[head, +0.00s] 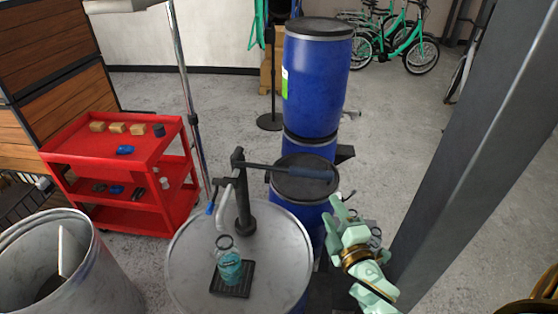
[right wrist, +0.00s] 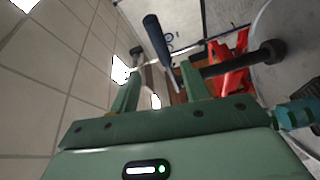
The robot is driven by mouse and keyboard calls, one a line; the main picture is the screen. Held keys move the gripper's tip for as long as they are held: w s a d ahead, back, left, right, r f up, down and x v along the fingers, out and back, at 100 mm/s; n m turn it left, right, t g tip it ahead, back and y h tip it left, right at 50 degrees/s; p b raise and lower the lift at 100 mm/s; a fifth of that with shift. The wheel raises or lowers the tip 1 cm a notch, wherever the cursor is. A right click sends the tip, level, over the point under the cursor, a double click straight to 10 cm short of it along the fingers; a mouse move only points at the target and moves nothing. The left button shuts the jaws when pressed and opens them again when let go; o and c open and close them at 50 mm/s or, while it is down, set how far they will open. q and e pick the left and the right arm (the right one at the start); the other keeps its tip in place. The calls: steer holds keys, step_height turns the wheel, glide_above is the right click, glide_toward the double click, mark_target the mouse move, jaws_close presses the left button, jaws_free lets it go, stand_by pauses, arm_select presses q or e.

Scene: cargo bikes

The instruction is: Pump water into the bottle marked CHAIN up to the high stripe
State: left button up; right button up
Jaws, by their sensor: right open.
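A clear bottle (head: 229,266) with a teal lower part stands on a small black tray (head: 247,279) on the grey drum lid (head: 190,262). Its marking and stripes are too small to read. A black hand pump (head: 245,215) rises behind it, and its grey spout (head: 225,203) hangs above the bottle's mouth. The pump lever reaches right to a dark blue grip (head: 308,172). My right gripper (head: 343,210) is open and empty, below and right of the lever's end. In the right wrist view the blue grip (right wrist: 156,36) shows beyond my open fingers (right wrist: 160,72). My left gripper is out of view.
Blue drums (head: 318,80) stand behind the lever. A red cart (head: 110,152) with small blocks is at the left, a grey bin (head: 88,258) at front left. A thick grey post (head: 455,150) stands to the right of my right arm.

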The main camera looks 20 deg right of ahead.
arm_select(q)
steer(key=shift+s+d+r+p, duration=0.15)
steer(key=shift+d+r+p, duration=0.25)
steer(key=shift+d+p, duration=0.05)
arm_select(e)
steer(key=w+d+n, duration=0.1)
steer(key=w+d, duration=0.2)
steer(key=w, duration=1.2)
steer(key=shift+w+r, duration=0.2)
steer(key=shift+w, duration=0.2)
jaws_close()
